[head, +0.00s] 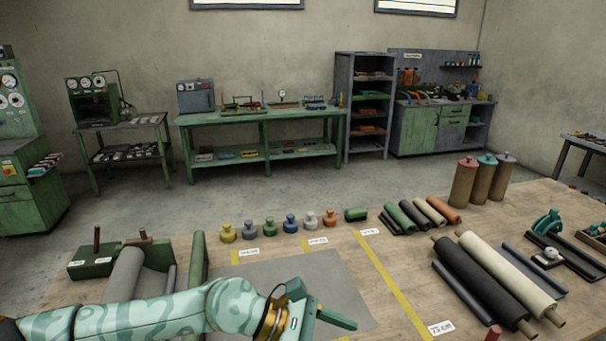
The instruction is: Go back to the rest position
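My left arm comes in from the left along the bottom edge of the head view. My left gripper (335,318) hangs over the front of the grey sheet (335,265) on the wooden table. One green finger shows, pointing right; the opening between the fingers is hidden, so I cannot tell whether it is open. No object shows in it. My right gripper is not in view.
The wooden table (390,318) carries a row of coloured knobbed weights (291,224), small rolls (413,214), a black roll (482,280) and a cream roll (508,270). A grey roll (125,273) lies behind my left arm. Green workbenches (262,117) stand beyond open floor.

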